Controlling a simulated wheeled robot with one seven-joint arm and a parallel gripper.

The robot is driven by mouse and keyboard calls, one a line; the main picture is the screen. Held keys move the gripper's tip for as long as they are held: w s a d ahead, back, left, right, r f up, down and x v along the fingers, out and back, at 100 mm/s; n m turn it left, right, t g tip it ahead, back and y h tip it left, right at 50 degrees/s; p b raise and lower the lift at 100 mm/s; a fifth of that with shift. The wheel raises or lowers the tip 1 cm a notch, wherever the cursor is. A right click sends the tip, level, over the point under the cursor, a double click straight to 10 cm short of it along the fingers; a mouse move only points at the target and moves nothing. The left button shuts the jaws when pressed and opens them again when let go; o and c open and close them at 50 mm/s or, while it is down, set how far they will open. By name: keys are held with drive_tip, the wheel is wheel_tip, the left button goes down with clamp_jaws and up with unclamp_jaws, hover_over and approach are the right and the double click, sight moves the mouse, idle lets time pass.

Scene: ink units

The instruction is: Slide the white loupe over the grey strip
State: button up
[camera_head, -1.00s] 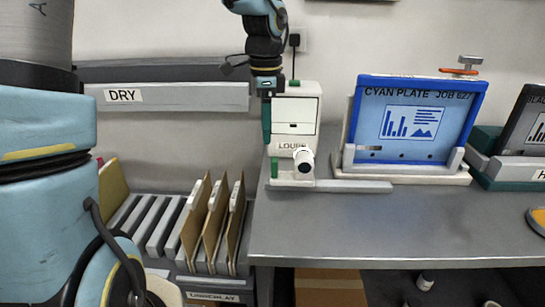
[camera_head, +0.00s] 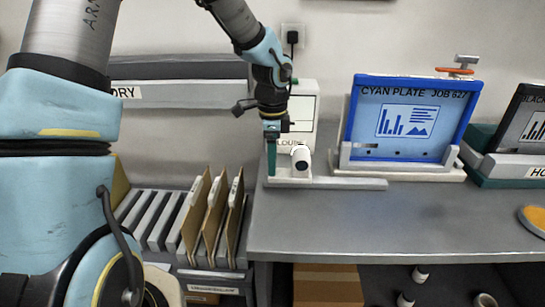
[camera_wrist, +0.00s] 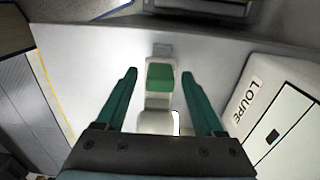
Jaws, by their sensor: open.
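The white loupe (camera_head: 301,160) with a dark round lens stands at the left end of a light rail (camera_head: 345,184) on the bench. The grey strip (camera_head: 364,145) is at the lower left of the blue-framed cyan plate (camera_head: 405,115), right of the loupe. My gripper (camera_head: 271,172) is open, with dark green fingers pointing down just left of the loupe. In the wrist view, a green block (camera_wrist: 160,77) lies between my gripper's fingertips (camera_wrist: 159,74), with a gap on each side. White loupe parts (camera_wrist: 157,122) show below the block. In the head view, my fingers hide the block.
A white cabinet (camera_head: 304,98) labelled LOUPE stands close behind the loupe and appears right of my fingers in the wrist view (camera_wrist: 290,105). File folders (camera_head: 215,215) stand in a rack to the left.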

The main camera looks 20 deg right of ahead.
drive_tip(key=shift+c, duration=0.3)
clamp_jaws()
idle(0.3)
idle(0.8)
